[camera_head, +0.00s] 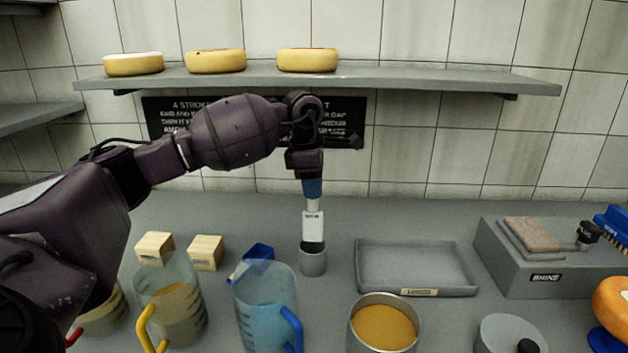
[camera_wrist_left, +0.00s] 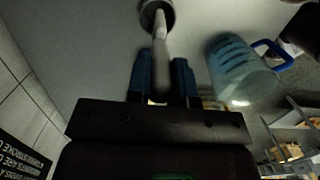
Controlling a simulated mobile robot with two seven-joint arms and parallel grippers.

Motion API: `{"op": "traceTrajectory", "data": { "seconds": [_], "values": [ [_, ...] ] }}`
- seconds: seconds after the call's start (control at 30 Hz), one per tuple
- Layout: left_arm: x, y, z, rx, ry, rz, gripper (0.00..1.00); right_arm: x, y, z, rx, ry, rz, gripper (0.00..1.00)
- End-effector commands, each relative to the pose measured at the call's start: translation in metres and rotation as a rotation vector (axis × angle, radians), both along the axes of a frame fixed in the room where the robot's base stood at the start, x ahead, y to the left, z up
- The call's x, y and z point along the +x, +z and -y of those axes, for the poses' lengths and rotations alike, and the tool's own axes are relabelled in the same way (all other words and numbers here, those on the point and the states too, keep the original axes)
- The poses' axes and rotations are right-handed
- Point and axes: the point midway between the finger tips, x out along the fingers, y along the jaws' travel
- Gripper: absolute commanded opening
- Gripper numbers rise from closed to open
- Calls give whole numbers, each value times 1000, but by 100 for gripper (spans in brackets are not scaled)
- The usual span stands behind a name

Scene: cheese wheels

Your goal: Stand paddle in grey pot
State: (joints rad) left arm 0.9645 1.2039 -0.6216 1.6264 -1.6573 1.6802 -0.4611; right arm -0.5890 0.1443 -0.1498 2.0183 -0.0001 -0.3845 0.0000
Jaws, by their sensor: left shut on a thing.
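My left gripper (camera_head: 312,188) is shut on the upper end of the paddle (camera_head: 313,226), which hangs upright with its pale, labelled part below the blue fingertips. The small grey pot (camera_head: 313,264) stands on the counter directly below. The paddle's lower end overlaps the pot's dark mouth; I cannot tell how deep it is inside. In the left wrist view, the pale paddle (camera_wrist_left: 160,50) runs from between the blue fingers (camera_wrist_left: 161,80) to the round mouth of the pot (camera_wrist_left: 147,14). My right gripper is not in view.
A blue jug (camera_head: 265,305) stands close left of the pot, and a clear yellow-handled jug (camera_head: 172,310) further left. Wooden blocks (camera_head: 205,252) sit behind. A grey tray (camera_head: 415,266) lies to the right. A pot with yellow contents (camera_head: 384,328) stands in front. A cheese shelf (camera_head: 420,80) is above.

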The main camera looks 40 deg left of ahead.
Motion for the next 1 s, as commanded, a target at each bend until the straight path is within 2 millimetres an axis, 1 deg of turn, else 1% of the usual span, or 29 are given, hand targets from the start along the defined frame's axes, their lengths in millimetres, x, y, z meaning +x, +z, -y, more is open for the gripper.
{"op": "traceTrajectory", "data": {
  "seconds": [0.03, 0.27, 0.6, 0.8, 1.0],
  "values": [
    [0, -5, 0, 0, 0, -1, 0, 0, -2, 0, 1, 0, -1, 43],
    [0, -20, 0, -1, 0, -1, 0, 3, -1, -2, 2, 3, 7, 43],
    [0, -41, 0, -1, 0, -1, 0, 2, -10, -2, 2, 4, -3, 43],
    [0, -49, 0, -1, 0, -1, 0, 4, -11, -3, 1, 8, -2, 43],
    [0, -52, 0, 0, 0, 1, 0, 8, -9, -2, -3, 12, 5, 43]
  ]
}}
